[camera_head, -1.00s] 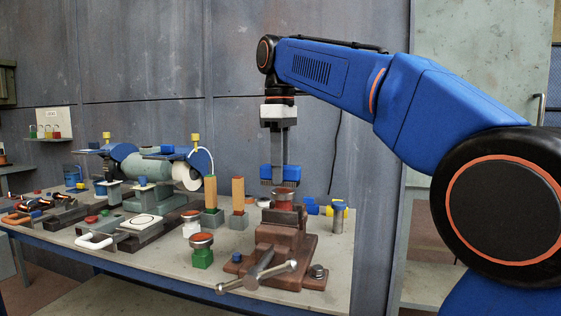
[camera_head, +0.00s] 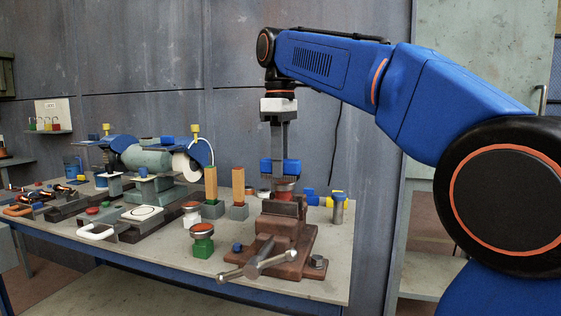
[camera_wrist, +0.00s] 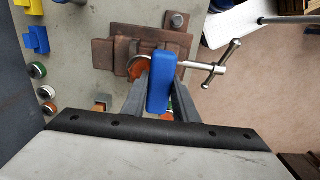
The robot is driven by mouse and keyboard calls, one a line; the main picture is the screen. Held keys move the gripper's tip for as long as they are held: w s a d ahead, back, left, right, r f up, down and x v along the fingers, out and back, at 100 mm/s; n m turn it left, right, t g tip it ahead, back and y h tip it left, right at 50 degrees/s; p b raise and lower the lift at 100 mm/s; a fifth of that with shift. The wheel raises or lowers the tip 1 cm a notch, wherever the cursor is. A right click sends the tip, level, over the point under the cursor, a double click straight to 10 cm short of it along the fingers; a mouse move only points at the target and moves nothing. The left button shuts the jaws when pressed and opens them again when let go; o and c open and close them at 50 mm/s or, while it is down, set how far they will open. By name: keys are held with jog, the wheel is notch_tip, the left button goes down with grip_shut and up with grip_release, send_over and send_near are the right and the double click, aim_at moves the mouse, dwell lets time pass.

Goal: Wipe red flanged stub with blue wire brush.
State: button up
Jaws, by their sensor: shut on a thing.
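My gripper (camera_head: 279,157) points straight down and is shut on the blue wire brush (camera_head: 286,168). In the wrist view, the brush (camera_wrist: 161,85) sits between my two fingers (camera_wrist: 160,98). It covers part of the stub, whose orange-red rim (camera_wrist: 138,67) shows on its left.
The vise handle (camera_head: 262,260) sticks out in front. Red-topped green (camera_head: 203,245) and white (camera_head: 191,216) pieces and two wooden-handled blocks stand left of the vise. A bench grinder (camera_head: 150,158) is further left. A grey cylinder (camera_head: 338,209) and blue and yellow pieces lie right.

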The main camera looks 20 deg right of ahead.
jog(key=shift+f, duration=0.75)
dwell(0.3)
jog(key=shift+w+d, duration=0.65)
jog(key=shift+w, duration=0.25)
jog(key=shift+w+d, duration=0.65)
jog(key=shift+w, duration=0.2)
jog(key=shift+w+d, duration=0.65)
jog(key=shift+w, duration=0.25)
jog(key=shift+s+a+f, duration=0.1)
jog(key=shift+s+a, duration=0.45)
jog(key=shift+s, duration=0.15)
jog(key=shift+s+a+f, duration=0.1)
jog(key=shift+s+a, duration=0.4)
jog(key=shift+s, duration=0.2)
jog(key=shift+s+a+r, duration=0.1)
jog(key=shift+s+a, duration=0.85)
jog(key=shift+s, duration=0.3)
jog(key=shift+w+a+r, duration=0.1)
jog(key=shift+w+a, duration=0.1)
jog(key=shift+w, duration=0.05)
jog(key=shift+w+d+r, duration=0.2)
jog(key=shift+w+d, duration=0.8)
jog(key=shift+w, duration=0.3)
jog(key=shift+w+d+f, duration=0.2)
jog(key=shift+w+d, duration=0.75)
jog(key=shift+w, duration=0.3)
